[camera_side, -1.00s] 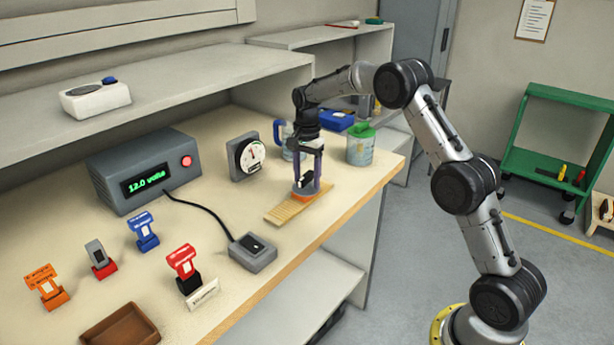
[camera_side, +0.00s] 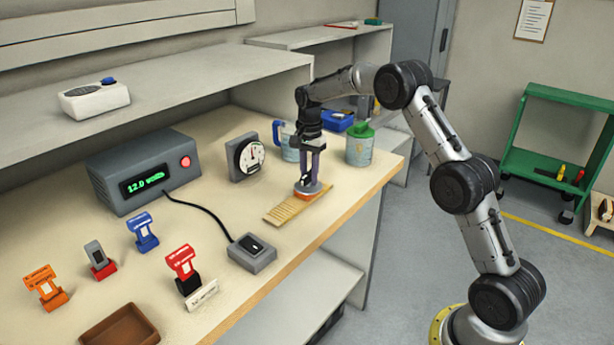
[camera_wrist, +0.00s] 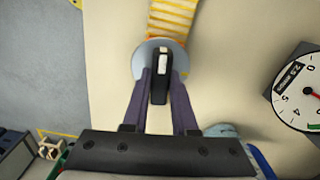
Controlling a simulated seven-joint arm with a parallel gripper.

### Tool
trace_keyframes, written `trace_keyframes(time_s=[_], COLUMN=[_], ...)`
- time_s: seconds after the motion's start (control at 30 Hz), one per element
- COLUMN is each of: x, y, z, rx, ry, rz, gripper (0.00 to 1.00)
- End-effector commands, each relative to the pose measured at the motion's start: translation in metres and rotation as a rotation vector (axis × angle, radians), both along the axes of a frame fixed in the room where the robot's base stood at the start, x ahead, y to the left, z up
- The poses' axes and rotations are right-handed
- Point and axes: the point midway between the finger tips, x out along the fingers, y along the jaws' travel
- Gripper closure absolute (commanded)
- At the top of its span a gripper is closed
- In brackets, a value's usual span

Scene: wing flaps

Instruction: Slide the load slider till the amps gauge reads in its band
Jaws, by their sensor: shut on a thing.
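The load slider has a ribbed yellow-tan track (camera_side: 287,210) on the bench. Its carriage, a round grey-and-orange base (camera_side: 313,190) with an upright black knob, sits at the track's far right end. My gripper (camera_side: 309,180) points down with its two purple-grey fingers shut on the black knob. In the wrist view the knob (camera_wrist: 160,80) stands between the fingertips (camera_wrist: 160,75). The round white amps gauge (camera_side: 250,157) stands behind and left of the slider, with its needle pointing roughly up.
A grey power box (camera_side: 145,172) with a green readout stands at the left, cabled to a small grey box (camera_side: 252,252). Blue and green-topped (camera_side: 359,146) containers stand close behind my gripper. Several coloured clips and a brown tray (camera_side: 120,327) are at the front left.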

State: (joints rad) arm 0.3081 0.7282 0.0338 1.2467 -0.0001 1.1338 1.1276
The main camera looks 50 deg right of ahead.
Motion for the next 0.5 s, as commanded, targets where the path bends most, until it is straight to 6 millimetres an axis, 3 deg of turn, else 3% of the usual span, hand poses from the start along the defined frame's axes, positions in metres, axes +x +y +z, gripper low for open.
trace_keyframes(time_s=[0.4, 0.43, 0.5], x=[0.0001, 0.0001, 0.0001], y=[-0.0097, -0.0096, -0.0096], z=[0.0017, 0.0016, 0.0016], rx=[-0.001, -0.001, -0.001], ry=[-0.002, -0.002, -0.002], rz=[-0.001, -0.001, -0.001], gripper=[1.00, 0.72, 0.60])
